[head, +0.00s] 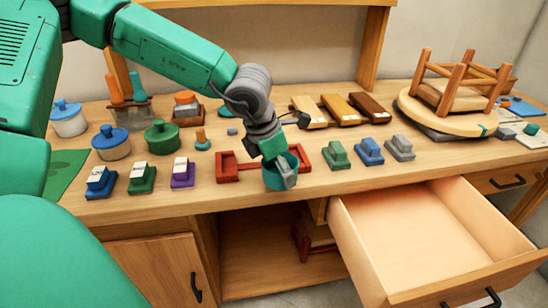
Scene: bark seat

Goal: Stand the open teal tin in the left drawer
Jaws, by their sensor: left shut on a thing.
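The teal tin (270,181) is at the front edge of the bench, in front of a red frame. My left gripper (285,178) reaches down to it from above and is shut on its rim. The gripper hides part of the tin, and I cannot tell whether its base touches the bench. The left drawer (378,258) is pulled out below the bench, to the right of the tin. Its pale inside looks empty. My right gripper is not in view.
A red frame (228,168) stands behind the tin. Green (337,156), blue and grey blocks line the bench edge above the drawer. Lidded pots (112,146) and labelled blocks (142,178) stand at left. An upturned stool (450,92) lies at right. A closed drawer (500,180) is farther right.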

